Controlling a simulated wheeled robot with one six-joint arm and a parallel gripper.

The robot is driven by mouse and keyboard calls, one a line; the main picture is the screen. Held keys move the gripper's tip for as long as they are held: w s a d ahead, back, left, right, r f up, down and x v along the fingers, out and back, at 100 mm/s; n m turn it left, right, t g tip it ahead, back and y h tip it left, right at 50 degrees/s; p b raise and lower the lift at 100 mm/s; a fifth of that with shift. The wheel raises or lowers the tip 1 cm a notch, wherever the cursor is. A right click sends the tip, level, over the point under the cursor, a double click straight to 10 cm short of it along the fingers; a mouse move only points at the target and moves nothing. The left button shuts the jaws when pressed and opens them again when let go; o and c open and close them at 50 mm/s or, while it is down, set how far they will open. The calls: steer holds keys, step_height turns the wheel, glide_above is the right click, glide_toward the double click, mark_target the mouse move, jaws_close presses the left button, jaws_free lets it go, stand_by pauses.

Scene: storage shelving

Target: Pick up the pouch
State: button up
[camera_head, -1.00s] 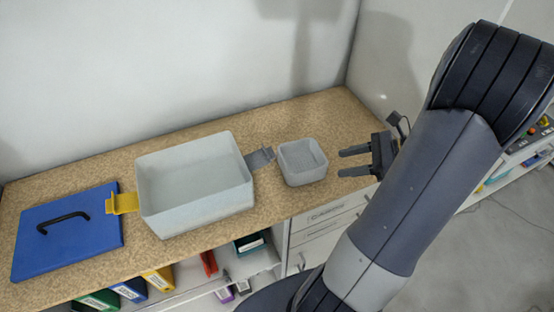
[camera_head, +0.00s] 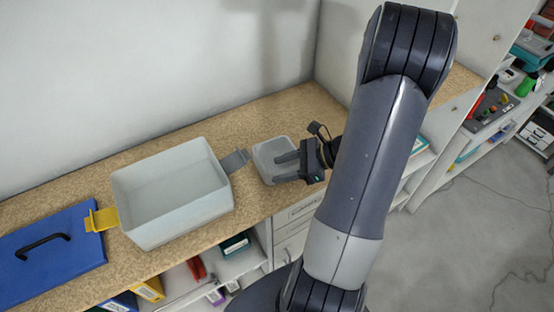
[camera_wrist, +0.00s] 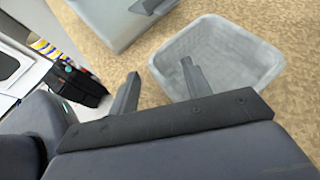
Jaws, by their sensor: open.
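I see no thing that I can make out as a pouch in either view. My gripper (camera_head: 278,169) is open, its two fingers pointing left over the small grey basket (camera_head: 262,150). In the wrist view the fingers of my gripper (camera_wrist: 160,68) are apart with nothing between them. One finger overlaps the basket (camera_wrist: 258,72), and the other appears over the counter beside it. The part of the basket's inside that shows looks empty; the fingers hide some of it.
A larger open grey box (camera_head: 176,222) with a yellow latch (camera_head: 101,220) and a grey latch (camera_head: 234,161) stands left of the basket. A blue lid (camera_head: 70,268) with a black handle lies farther left. Walls close off the counter's back and right.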

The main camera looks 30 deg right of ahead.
steer(key=shift+c, duration=0.3)
jaws_close()
stand_by(0.4)
